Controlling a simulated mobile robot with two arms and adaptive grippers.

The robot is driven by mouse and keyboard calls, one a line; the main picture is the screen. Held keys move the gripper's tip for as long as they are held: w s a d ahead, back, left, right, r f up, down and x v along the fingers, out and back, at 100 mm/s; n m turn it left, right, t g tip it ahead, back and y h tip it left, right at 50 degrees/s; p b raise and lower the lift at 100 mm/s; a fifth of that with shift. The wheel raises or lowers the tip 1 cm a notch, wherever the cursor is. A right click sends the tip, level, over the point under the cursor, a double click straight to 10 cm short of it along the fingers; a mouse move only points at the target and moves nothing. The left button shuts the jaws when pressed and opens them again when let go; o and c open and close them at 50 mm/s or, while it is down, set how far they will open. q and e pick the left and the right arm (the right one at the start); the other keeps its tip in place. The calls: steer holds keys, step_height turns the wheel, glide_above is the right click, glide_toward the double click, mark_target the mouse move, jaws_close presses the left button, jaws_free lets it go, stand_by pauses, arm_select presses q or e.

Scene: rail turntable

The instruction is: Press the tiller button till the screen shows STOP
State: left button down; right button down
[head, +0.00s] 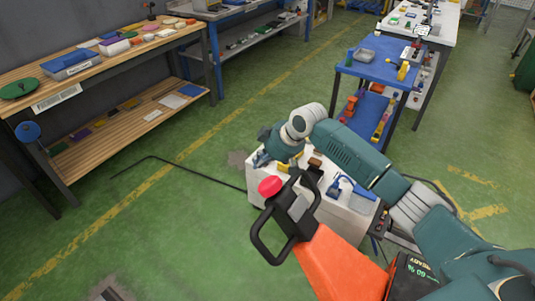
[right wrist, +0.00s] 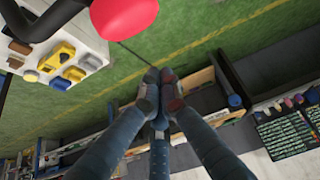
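The orange tiller (head: 340,264) carries a black loop handle (head: 264,240) with a red button (head: 270,186) on its top. The button is also large at the top edge of the right wrist view (right wrist: 122,14). A dark screen (head: 415,268) at the tiller's base shows green text that looks like READY and 60 %. My right gripper (head: 260,160) is just beyond the button in the head view, apart from it. In the right wrist view its fingertips (right wrist: 160,77) are together with nothing between them. My left gripper is not in view.
A white-topped box (head: 338,214) with small tools stands just behind the handle, under my right arm. A blue cart (head: 384,68) stands farther back. A wooden workbench (head: 110,62) is at the left. The green floor between bench and tiller is mostly clear.

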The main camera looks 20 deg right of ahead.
mark_target(265, 182)
steer(key=f, duration=0.1)
steer(key=f+p, duration=0.1)
steer(key=f, duration=0.1)
steer(key=shift+s+d+f, duration=0.2)
steer(key=shift+s+d, duration=0.15)
steer(key=shift+s+d+f+p, duration=0.25)
steer(key=shift+s+f+p, duration=0.1)
steer(key=shift+s+p, duration=0.05)
steer(key=shift+f, duration=0.15)
